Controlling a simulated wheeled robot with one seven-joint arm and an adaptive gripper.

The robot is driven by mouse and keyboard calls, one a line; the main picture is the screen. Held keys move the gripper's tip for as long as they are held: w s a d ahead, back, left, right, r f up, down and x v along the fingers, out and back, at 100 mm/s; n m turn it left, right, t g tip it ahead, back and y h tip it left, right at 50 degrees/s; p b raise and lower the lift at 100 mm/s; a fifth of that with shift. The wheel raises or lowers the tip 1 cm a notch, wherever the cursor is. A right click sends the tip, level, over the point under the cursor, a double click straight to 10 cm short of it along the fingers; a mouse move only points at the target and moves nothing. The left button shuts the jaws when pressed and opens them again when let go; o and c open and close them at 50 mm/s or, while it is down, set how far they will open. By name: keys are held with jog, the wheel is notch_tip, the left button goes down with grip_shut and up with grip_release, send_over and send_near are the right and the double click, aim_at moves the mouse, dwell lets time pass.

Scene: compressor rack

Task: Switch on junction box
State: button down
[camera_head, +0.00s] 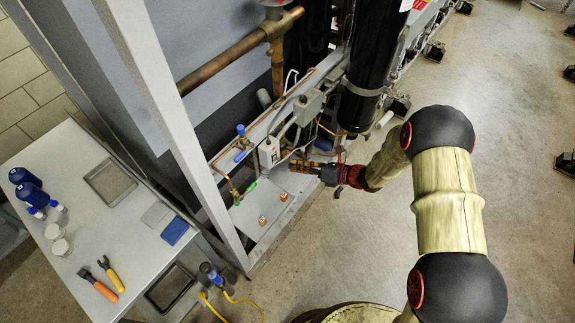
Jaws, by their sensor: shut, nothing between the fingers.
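A small pale box (268,153) with a dark mark on its face is mounted low on the compressor rack. A second grey box (309,106) sits above and to the right of it, with cables hanging below. I cannot tell for sure which is the junction box, and no switch position can be read. My gripper (294,165) is shut and empty, pointing left, just right of the lower pale box. A small gap seems to show between them, but contact cannot be ruled out.
Copper pipes (225,62), a blue-handled valve (241,131) and a black cylinder (371,65) crowd the rack. A grey upright post (165,110) stands left. A table (60,150) holds bottles and tools. Open floor (490,170) lies right.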

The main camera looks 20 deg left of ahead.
jog(key=v, duration=0.1)
jog(key=p+v, duration=0.1)
jog(key=v, duration=0.1)
jog(key=shift+d+r, duration=0.15)
jog(key=shift+r, duration=0.2)
